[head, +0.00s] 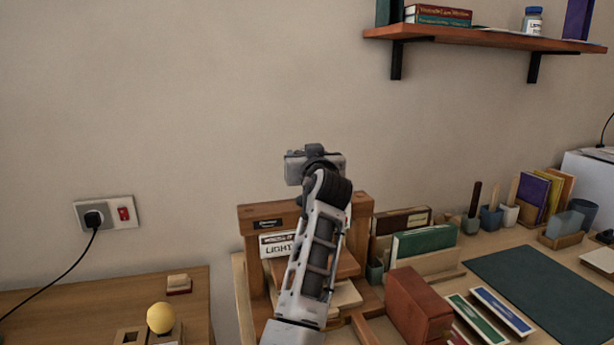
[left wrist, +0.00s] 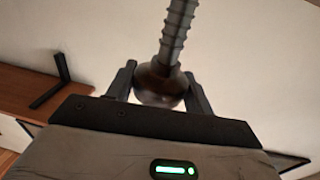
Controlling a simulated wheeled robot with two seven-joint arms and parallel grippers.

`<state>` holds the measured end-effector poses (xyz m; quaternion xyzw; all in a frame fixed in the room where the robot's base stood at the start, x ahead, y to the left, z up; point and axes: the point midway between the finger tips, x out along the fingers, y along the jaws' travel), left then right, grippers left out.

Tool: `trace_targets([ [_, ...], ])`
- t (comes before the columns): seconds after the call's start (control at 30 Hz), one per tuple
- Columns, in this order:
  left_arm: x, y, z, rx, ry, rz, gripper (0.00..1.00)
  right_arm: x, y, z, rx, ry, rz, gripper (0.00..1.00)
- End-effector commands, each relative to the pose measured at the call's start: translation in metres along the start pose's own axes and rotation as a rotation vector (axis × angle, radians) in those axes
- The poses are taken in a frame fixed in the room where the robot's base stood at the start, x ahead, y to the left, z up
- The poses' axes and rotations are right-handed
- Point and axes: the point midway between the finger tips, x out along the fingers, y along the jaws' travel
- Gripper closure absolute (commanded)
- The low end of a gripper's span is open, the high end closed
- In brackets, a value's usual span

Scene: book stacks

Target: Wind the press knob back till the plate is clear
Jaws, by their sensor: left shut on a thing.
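The wooden press (head: 258,212) stands at the edge of the right-hand table, partly hidden by my left arm. A white-labelled book or box reading "LIGHT" (head: 276,250) shows inside its frame. A brown board (head: 347,266), perhaps the plate, shows beside my arm; its gap to what lies below is unclear. My left gripper (head: 314,160) is above the press beam and hides the knob in the head view. In the left wrist view, the dark round knob (left wrist: 157,88) sits between the closed fingers, with the threaded screw (left wrist: 175,35) running from it. My right gripper is not in view.
A red-brown block (head: 418,305), a green book (head: 424,241) and several small pots stand right of the press. A dark green mat (head: 545,290) lies further right. A shelf (head: 490,38) hangs on the wall. A yellow ball (head: 161,318) rests on the left table.

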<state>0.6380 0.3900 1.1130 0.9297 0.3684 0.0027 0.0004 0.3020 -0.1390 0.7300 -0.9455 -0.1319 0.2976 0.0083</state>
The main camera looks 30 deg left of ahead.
Motion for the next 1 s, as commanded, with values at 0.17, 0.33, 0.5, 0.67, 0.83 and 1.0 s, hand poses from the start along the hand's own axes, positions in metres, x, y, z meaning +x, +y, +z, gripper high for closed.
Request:
trace_targets([
  [0.17,0.0000,0.0016,0.0102,0.002,-0.015,-0.063,0.71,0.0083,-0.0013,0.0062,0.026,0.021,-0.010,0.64],
  [0.33,0.0002,0.0010,0.0087,0.006,-0.016,-0.092,0.71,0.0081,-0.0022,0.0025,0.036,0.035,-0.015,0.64],
  [0.5,0.0004,0.0007,0.0085,0.007,-0.018,-0.098,0.71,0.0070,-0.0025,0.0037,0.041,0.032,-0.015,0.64],
  [0.67,0.0004,0.0007,0.0091,0.008,-0.020,-0.098,0.71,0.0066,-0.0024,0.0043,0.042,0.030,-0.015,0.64],
  [0.83,0.0004,0.0007,0.0085,0.007,-0.018,-0.097,0.27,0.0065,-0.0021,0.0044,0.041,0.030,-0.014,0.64],
  [1.0,0.0004,0.0002,0.0054,0.005,-0.012,-0.097,0.27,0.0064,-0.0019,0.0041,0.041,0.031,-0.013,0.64],
])
